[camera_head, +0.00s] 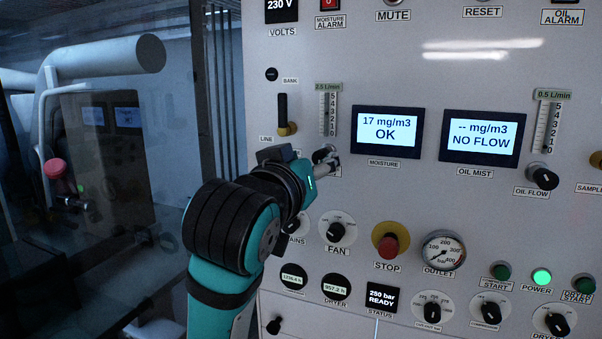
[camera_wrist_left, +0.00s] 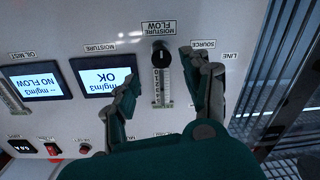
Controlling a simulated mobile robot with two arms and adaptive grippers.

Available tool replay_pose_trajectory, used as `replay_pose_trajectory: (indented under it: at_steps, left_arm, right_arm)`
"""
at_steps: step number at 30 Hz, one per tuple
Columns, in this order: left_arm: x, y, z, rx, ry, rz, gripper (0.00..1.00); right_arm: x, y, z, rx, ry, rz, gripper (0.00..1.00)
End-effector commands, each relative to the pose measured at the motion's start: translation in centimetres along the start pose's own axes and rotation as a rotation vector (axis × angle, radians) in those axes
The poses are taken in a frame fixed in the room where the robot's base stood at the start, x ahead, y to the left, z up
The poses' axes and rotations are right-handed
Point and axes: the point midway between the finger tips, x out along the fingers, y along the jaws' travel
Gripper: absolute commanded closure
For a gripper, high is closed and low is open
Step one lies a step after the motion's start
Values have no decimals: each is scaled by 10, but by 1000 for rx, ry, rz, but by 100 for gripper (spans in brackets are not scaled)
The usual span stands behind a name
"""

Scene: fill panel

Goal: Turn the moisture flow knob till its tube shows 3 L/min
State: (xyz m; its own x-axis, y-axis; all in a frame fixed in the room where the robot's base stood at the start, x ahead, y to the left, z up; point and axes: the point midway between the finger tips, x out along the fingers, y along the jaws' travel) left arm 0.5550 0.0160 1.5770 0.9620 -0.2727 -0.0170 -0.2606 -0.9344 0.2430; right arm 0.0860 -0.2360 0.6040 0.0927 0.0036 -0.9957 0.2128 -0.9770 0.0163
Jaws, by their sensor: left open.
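The moisture flow tube (camera_head: 328,112) is a narrow upright scale marked 0 to 5, under a tag reading 2.5 L/min; I cannot make out a float. The black moisture flow knob (camera_head: 322,154) is just below it, partly hidden by my left gripper (camera_head: 328,164). In the left wrist view, which is upside down, the knob (camera_wrist_left: 160,52) lies beyond and between my open fingers (camera_wrist_left: 160,65), with visible gaps on both sides. The tube (camera_wrist_left: 162,88) also shows there. My right gripper is not in view.
The moisture screen (camera_head: 387,132) reads 17 mg/m3 OK. The oil mist screen (camera_head: 480,139) reads NO FLOW, beside the oil flow knob (camera_head: 543,178). The line/bank valve handle (camera_head: 283,110) stands out left of the tube. The fan knob (camera_head: 336,232) and red stop button (camera_head: 388,245) are below.

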Motion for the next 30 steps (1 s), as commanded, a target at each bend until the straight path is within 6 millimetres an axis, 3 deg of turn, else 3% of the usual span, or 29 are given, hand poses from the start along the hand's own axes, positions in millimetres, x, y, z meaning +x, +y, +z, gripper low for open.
replay_pose_trajectory:
  at_steps: [3,9,15,24,27,30]
  left_arm:
    - [-27,2,-1,0,3,4,51]
    - [-58,3,0,1,0,3,51]
    - [-69,3,1,2,-3,2,51]
    - [-69,2,3,1,-6,0,51]
    - [-63,-10,19,-2,-40,-17,51]
    - [-52,-37,60,-5,-122,-55,51]
  right_arm:
    - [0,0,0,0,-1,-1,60]
    - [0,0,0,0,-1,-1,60]
    - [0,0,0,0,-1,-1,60]
    - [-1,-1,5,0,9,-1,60]
    - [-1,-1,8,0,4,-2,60]
    - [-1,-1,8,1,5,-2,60]
